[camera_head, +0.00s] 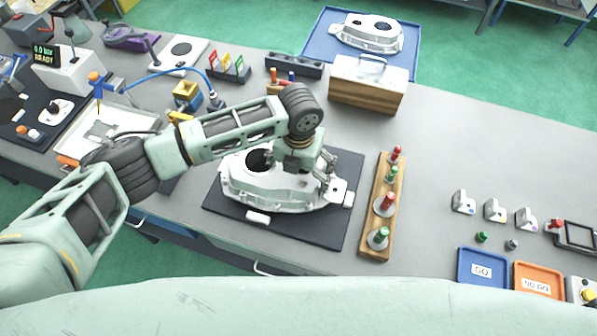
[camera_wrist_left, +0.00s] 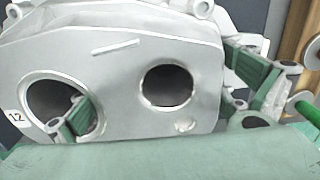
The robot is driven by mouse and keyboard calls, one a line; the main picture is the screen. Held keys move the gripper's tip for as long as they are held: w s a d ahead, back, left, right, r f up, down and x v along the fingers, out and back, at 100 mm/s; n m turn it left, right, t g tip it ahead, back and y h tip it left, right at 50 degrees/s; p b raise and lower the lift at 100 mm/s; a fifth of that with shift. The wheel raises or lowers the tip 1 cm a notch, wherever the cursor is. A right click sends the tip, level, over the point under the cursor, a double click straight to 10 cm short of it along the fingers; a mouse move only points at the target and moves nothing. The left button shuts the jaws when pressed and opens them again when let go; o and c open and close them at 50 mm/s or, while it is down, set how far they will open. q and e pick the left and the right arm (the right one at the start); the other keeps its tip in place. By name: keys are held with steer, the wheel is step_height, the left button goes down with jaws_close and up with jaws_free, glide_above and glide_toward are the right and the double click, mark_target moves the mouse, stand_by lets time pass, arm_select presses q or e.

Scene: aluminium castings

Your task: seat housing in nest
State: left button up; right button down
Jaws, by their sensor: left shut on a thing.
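A silver cast housing (camera_head: 262,190) lies over a dark plate (camera_head: 345,165) in the middle of the bench; I take this plate to be the nest's base. My left gripper (camera_head: 305,165) reaches over the housing from above and is shut on it. In the left wrist view, the housing (camera_wrist_left: 120,70) shows two round bores in its face. One finger of my gripper (camera_wrist_left: 165,105) reaches into the left bore, by the mark 12; the other is beyond the right side. The housing's underside is hidden, so I cannot tell whether it is fully seated. My right gripper is out of view.
A wooden rack (camera_head: 378,215) with red and green gauges stands close right of the plate. Behind are a wood-and-metal box (camera_head: 366,85) and a second housing (camera_head: 368,32) on a blue mat. Blue (camera_head: 483,268) and orange (camera_head: 538,280) trays lie at right. Bench is clear at back right.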

arm_select(q)
steer(key=shift+r, duration=0.15)
steer(key=shift+f+b, duration=0.7)
steer(key=shift+f, duration=0.85)
stand_by(0.4)
steer(key=o, duration=1.7)
steer(key=shift+s+f, duration=0.15)
step_height(320, 180, up, 12)
steer(key=shift+d+r, duration=0.1)
steer(key=shift+r, duration=0.1)
